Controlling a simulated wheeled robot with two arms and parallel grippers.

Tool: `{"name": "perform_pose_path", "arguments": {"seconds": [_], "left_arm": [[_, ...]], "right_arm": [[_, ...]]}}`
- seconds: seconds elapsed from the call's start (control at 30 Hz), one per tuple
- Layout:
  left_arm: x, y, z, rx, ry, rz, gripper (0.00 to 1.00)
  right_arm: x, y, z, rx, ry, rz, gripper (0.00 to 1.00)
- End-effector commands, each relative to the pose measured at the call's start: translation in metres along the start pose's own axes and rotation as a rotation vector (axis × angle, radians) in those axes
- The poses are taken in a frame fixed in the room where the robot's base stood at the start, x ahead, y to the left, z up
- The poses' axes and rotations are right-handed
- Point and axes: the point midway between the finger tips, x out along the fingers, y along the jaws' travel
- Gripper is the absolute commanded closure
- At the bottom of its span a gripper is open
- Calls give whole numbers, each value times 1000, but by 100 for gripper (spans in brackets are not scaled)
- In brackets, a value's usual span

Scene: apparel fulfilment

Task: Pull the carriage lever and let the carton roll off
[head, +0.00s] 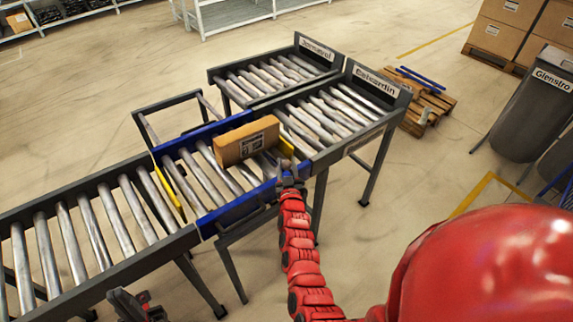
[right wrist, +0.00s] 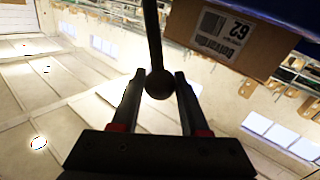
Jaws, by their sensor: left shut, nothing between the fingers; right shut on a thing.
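A brown carton (head: 246,141) with a printed label sits on the rollers of the blue-sided carriage (head: 238,208). The carriage lines up with the nearer outfeed lane (head: 335,112), whose sign seems to match the carton's label. My right gripper (head: 290,180) is at the carriage's near side, by its right end. In the right wrist view its fingers are shut on the round knob of the black lever (right wrist: 158,84), and the carton (right wrist: 222,38) is above right. My left gripper (head: 140,304) is shut and empty at the bottom edge, below the infeed conveyor.
The infeed roller conveyor (head: 92,222) joins the carriage on the left. A second outfeed lane (head: 266,76) stands behind the nearer one. Yellow pieces (head: 173,190) show at the carriage's ends. A pallet (head: 424,105) and a grey bin (head: 528,110) stand at right.

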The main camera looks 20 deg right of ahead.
Motion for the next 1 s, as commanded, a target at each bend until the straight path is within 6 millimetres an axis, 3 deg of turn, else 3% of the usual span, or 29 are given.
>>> {"name": "perform_pose_path", "arguments": {"seconds": [0.1,1.0], "left_arm": [[0,0,0,0,0,0,100],[0,0,0,0,0,0,100]], "right_arm": [[0,0,0,0,0,0,100],[0,0,0,0,-1,-1,100]]}}
